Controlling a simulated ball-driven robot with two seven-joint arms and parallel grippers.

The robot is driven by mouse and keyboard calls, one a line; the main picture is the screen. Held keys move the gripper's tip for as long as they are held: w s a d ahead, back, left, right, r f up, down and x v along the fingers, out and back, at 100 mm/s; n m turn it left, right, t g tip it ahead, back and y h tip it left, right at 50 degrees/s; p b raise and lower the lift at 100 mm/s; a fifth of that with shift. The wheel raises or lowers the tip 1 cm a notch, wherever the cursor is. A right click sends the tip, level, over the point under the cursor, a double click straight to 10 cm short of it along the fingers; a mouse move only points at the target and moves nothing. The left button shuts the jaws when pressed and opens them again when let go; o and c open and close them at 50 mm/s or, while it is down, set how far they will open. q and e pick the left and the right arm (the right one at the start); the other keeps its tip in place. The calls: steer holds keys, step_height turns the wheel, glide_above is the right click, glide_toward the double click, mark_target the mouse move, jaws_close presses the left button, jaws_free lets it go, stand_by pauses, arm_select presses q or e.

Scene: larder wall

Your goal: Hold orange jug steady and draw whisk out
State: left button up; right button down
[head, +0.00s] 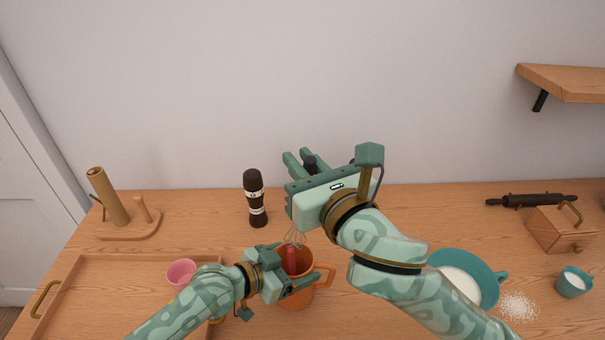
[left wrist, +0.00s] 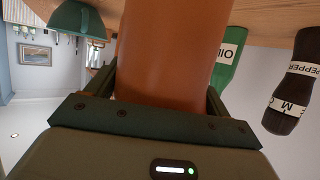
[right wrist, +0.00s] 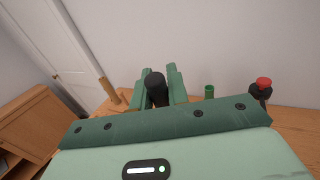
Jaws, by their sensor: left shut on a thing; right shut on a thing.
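The orange jug (head: 296,298) stands on the counter, its handle to the right in the head view. My left gripper (head: 292,274) is shut on its side; the orange wall (left wrist: 165,60) fills the space between the fingers in the left wrist view. My right gripper (head: 303,162) is above the jug, shut on the whisk's black handle (right wrist: 156,88). The whisk's middle is hidden behind this gripper.
A pepper mill (head: 254,198) stands behind the jug. A green oil bottle (left wrist: 228,58) shows in the left wrist view. A wooden tray (head: 95,268) and pink cup (head: 181,272) are left. A teal bowl (head: 487,272) is right, partly behind my right arm.

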steer(key=shift+r, duration=0.6)
steer(key=shift+r, duration=1.8)
arm_select(q)
steer(key=o, duration=1.1)
